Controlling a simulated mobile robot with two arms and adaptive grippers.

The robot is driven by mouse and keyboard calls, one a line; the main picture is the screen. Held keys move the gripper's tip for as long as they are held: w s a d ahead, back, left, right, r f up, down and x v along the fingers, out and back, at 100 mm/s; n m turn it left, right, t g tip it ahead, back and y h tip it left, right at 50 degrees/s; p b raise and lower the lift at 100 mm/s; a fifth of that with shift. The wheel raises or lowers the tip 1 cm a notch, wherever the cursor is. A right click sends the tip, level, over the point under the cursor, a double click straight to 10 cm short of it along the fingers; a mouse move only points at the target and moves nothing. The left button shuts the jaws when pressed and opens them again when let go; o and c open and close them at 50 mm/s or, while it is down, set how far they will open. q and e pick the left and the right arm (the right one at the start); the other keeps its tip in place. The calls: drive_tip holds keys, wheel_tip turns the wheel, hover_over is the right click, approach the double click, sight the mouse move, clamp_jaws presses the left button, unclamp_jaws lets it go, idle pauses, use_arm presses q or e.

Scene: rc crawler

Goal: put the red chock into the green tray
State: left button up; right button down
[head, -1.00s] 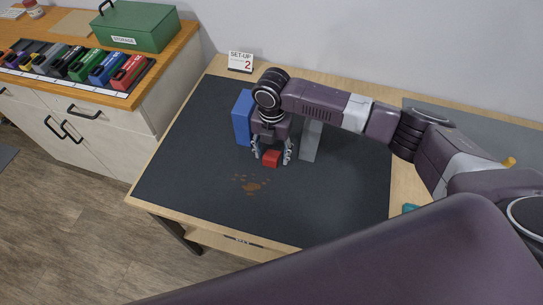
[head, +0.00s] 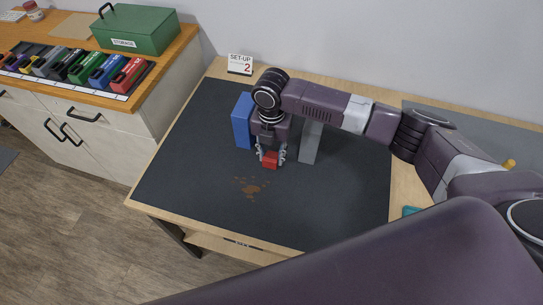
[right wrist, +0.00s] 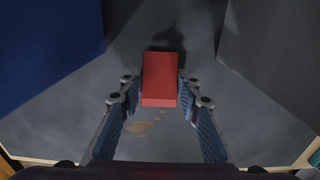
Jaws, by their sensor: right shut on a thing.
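The red chock (head: 270,160) is a small red block on the dark mat (head: 330,210) of the table. My right gripper (head: 270,155) is shut on it, one finger on each side. In the right wrist view the red chock (right wrist: 160,80) sits between the blue-padded fingers of my right gripper (right wrist: 158,88). I cannot tell whether the chock is still touching the mat. I see no green tray for certain; a green storage box (head: 135,28) stands on the counter at the upper left. My left gripper is not in view.
A blue block (head: 242,120) and a grey block (head: 310,142) stand on either side of my right gripper. A brown stain (head: 250,188) lies on the mat in front. A set-up sign (head: 240,64) stands at the back edge.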

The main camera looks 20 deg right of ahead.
sight(271, 156)
wheel_tip(271, 156, up, 20)
drive_tip(key=b, duration=0.1)
drive_tip(key=shift+f+b, duration=0.25)
drive_tip(key=shift+b, duration=0.1)
